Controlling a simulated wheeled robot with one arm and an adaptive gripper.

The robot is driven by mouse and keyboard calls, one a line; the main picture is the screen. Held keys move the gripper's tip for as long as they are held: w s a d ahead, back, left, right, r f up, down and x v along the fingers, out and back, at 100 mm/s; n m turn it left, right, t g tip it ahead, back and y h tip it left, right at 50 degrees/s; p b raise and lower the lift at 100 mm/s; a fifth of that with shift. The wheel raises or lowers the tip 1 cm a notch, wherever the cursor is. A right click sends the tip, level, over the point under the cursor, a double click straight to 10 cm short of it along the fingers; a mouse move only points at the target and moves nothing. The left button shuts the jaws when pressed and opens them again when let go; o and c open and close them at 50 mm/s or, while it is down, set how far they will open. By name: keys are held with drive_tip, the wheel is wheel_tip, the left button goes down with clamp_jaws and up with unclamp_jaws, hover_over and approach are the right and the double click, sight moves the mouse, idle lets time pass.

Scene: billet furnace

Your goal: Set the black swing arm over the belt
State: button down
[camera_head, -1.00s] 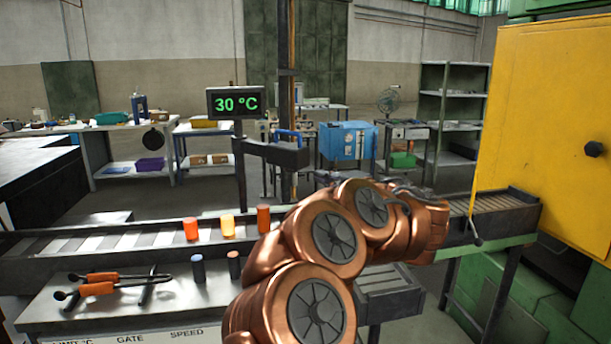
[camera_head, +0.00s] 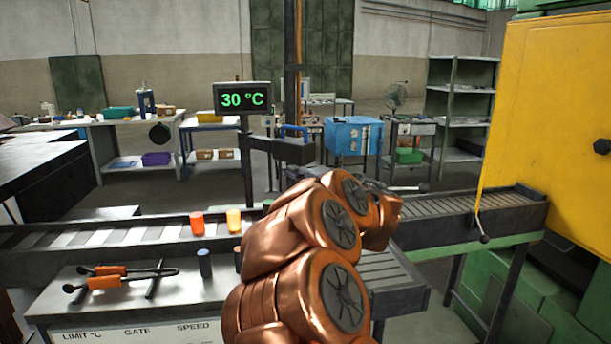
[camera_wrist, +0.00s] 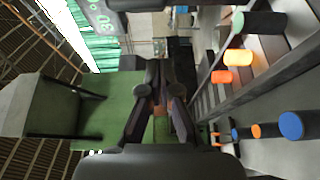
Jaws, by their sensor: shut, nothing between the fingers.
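The black swing arm (camera_head: 283,149), a dark box-like arm with a blue handle (camera_head: 293,130) on top, reaches right from the post under the 30 °C display in the head view. The belt (camera_head: 130,235), a dark trough with pale slats, runs across the picture in front of it. My copper-coloured arm covers part of the belt. My gripper is mostly hidden behind my arm in the head view. In the wrist view my gripper (camera_wrist: 159,98) is shut and empty, apart from the swing arm as far as I can tell.
An orange cylinder (camera_head: 197,223) and a yellow one (camera_head: 233,220) stand on the belt. A blue-grey cylinder (camera_head: 204,263) and orange-handled tongs (camera_head: 108,277) are on the front shelf. The yellow furnace panel (camera_head: 550,130) stands at the right.

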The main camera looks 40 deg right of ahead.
drive_tip(key=shift+w+d+p, duration=0.25)
drive_tip(key=shift+w+d, duration=0.05)
drive_tip(key=shift+d, duration=0.4)
drive_tip(key=shift+w+d+p, duration=0.2)
drive_tip(key=shift+w+d, duration=0.15)
drive_tip(key=shift+d, duration=0.3)
drive_tip(key=shift+w+d+p, duration=0.25)
drive_tip(key=shift+w+d, duration=0.05)
drive_tip(key=shift+d, duration=0.4)
